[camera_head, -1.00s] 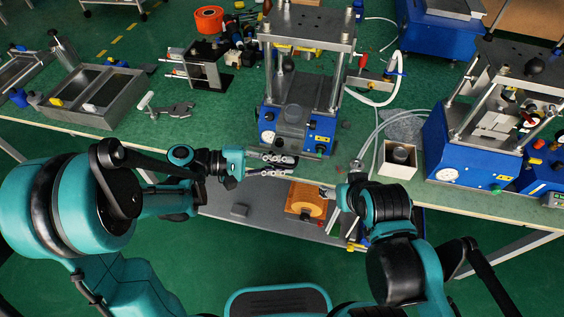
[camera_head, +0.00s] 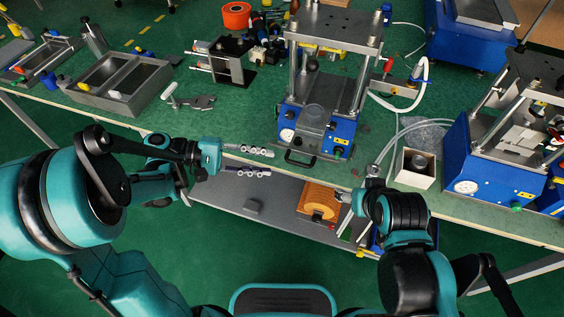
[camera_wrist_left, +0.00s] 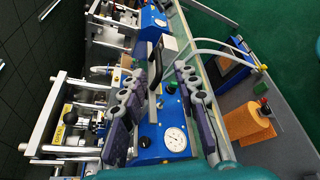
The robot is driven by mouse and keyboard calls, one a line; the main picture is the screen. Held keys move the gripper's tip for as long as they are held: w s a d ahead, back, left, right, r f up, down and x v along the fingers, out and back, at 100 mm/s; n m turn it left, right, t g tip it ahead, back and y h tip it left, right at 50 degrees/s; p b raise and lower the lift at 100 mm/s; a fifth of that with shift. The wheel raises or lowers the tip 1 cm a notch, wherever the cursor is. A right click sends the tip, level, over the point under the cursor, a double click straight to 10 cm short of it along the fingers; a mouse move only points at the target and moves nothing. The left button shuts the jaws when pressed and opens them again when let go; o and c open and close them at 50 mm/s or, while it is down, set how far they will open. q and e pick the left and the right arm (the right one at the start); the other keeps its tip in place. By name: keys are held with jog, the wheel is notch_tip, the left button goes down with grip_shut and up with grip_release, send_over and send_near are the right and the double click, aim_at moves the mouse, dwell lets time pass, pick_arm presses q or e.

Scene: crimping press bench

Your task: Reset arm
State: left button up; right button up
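My left gripper (camera_head: 250,161) is open and empty. Its two grey-purple fingers are spread apart in front of the bench edge, left of the middle press. In the left wrist view the spread fingers (camera_wrist_left: 160,105) frame the press's blue front and gauge with nothing held between them. The middle press (camera_head: 331,128) has a blue base, steel posts and a black front handle (camera_head: 299,158); the gripper is apart from this handle. My right gripper (camera_head: 344,196) hangs in front of the bench edge to the right, small and partly hidden by its wrist; its opening is unclear.
A second blue press (camera_head: 492,178) stands at the right. A white box (camera_head: 416,168) holding a dark round part sits between the presses. A metal two-bay tray (camera_head: 119,88) is at the left. An orange-topped block (camera_head: 318,202) is on the lower shelf. Floor before the bench is clear.

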pick_arm(q)
jog(key=shift+v, duration=0.95)
jog(key=s+a+f+m+t+y, duration=0.1)
jog(key=s+f+m+t+y, duration=0.2)
jog(key=y, duration=0.6)
jog(key=s+a+m+t+y, duration=0.3)
jog(key=a+y, duration=0.3)
jog(key=a, duration=0.2)
jog(key=shift+s+a+f+m+t, duration=0.2)
jog(key=shift+s+a+m+t, duration=0.1)
jog(key=shift+s+a+m, duration=0.15)
dwell(0.6)
